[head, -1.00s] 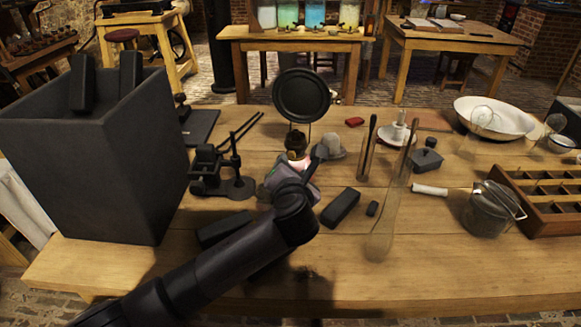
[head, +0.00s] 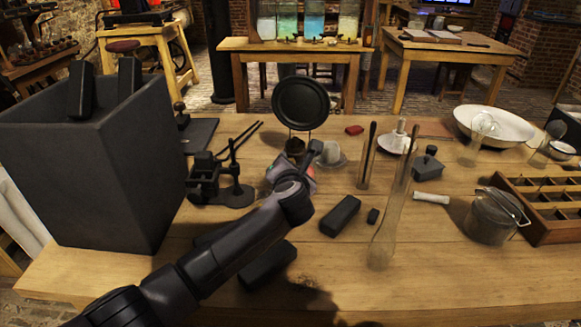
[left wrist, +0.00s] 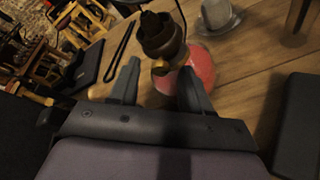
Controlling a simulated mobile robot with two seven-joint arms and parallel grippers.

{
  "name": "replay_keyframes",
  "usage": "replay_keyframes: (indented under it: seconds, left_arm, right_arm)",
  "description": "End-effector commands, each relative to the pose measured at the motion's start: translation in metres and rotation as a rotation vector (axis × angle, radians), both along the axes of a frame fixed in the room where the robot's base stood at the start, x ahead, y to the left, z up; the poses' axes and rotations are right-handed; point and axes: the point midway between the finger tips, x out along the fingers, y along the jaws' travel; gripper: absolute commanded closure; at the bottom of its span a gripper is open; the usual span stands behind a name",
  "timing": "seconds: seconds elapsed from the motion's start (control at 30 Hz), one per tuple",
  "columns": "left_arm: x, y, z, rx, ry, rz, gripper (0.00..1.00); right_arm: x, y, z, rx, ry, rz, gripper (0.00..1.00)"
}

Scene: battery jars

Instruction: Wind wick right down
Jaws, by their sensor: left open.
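A small lamp with a dark brass burner (left wrist: 160,38) and a red reservoir (left wrist: 197,63) stands on the wooden table. In the head view its dark top (head: 294,146) shows, with most of its body hidden behind my left gripper (head: 298,168). In the left wrist view my left gripper (left wrist: 159,72) is open, one finger on each side of a small brass knob (left wrist: 160,67) low on the burner. The right finger overlaps the red reservoir in the picture. I cannot tell whether either finger touches the lamp. My right gripper is not in view.
A round black disc (head: 301,103) stands behind the lamp. A grey dome (head: 330,153) is just to its right and a black clamp-like device (head: 222,182) to its left. A black block (head: 341,215) lies in front right. A large dark bin (head: 125,165) fills the left.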

Motion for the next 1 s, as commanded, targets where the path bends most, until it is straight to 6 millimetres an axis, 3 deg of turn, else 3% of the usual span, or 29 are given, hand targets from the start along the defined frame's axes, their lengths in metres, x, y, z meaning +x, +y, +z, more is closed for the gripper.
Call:
replay_keyframes:
  seconds: [0.13, 0.27, 0.3, 0.67, 1.0]
  left_arm:
    - [0.000, 0.000, 0.000, 0.000, 0.000, 0.000, 0.55]
    - [0.000, 0.000, 0.000, 0.000, 0.000, 0.000, 0.97]
    - [0.000, 0.000, 0.000, 0.000, 0.000, 0.000, 1.00]
    - [0.000, 0.001, 0.004, -0.048, 0.013, 0.002, 1.00]
    - [0.000, 0.003, 0.006, -0.268, 0.062, 0.002, 1.00]
  right_arm:
    - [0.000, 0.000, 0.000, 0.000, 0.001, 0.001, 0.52]
    - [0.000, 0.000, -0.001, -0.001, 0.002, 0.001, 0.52]
    - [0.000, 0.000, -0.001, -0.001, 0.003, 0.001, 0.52]
    - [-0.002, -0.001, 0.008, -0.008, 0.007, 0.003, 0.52]
    - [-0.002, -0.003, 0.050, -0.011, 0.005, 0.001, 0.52]
